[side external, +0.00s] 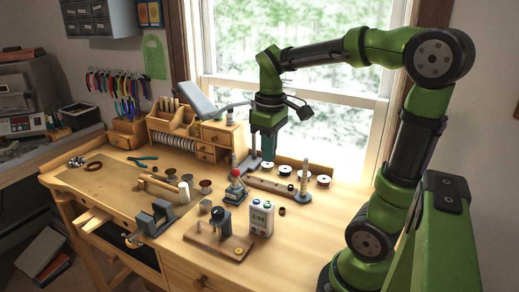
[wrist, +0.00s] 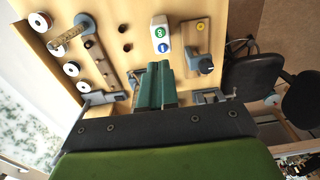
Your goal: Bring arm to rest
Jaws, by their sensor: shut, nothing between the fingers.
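My arm is green and black and reaches over the wooden workbench (side external: 310,217) from the right. My gripper (side external: 268,158) hangs fingers-down above the back part of the bench, in front of the window. Its teal fingers are together with nothing between them. In the wrist view my gripper (wrist: 157,68) shows its two fingers side by side and shut, with the bench top beyond them. The exact height of the fingertips above the bench is hard to tell.
The bench's right front is clear.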

